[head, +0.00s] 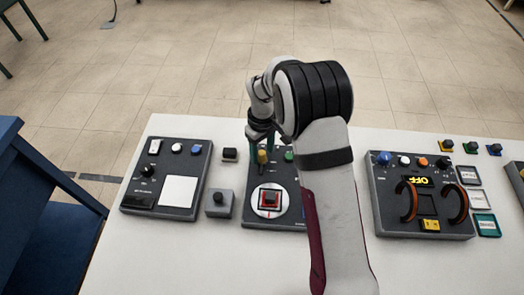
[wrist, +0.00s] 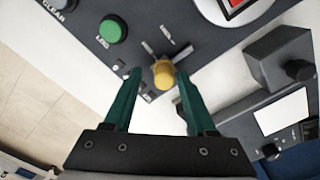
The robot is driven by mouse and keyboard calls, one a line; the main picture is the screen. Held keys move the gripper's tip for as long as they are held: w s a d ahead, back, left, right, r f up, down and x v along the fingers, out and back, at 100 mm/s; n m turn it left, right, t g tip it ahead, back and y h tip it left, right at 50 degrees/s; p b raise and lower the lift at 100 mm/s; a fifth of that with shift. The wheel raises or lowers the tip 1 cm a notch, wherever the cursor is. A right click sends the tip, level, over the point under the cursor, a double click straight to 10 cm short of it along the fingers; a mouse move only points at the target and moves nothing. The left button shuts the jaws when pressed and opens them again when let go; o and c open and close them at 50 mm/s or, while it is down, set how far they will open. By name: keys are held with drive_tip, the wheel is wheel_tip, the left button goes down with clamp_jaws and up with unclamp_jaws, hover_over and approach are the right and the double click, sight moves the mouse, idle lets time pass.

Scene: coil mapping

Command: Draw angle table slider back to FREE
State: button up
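The slider has a yellow knob (wrist: 163,73) on a slot in a dark panel, with small markings beside it too small to read. In the head view the yellow knob (head: 262,157) shows on the middle panel (head: 257,219), partly behind my arm. My gripper (wrist: 159,76) has two green fingers, one on each side of the knob. A gap shows on both sides, so it is open around the knob. In the head view my gripper (head: 262,140) hangs over the panel's far end. The round white table (head: 261,207) holds a red square with a dark block.
A green button (wrist: 113,29) sits on the same panel beside the slider. A small dark box with a knob (head: 219,203) stands left of the panel. Other panels stand left (head: 168,152) and right (head: 384,216). My arm hides the panel's right side.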

sight(262, 151)
wheel_tip(262, 151, up, 16)
idle(0.6)
drive_tip(key=shift+s+f, duration=0.1)
drive_tip(key=shift+f, duration=0.05)
idle(0.3)
drive_tip(key=s+d+r+m, duration=0.5)
drive_tip(key=s+d, duration=0.1)
drive_tip(key=s, duration=0.4)
drive_tip(key=s+d+f+m+y, duration=0.1)
drive_tip(key=s+m, duration=0.3)
drive_tip(key=s, duration=0.6)
drive_tip(key=s+d+f+m, duration=0.2)
drive_tip(key=s+m, duration=0.3)
drive_tip(key=s, duration=0.5)
drive_tip(key=shift+s+d+m+y, duration=0.15)
drive_tip(key=shift+d+m+y, duration=0.2)
drive_tip(key=shift+d, duration=0.55)
drive_tip(key=shift+f, duration=0.1)
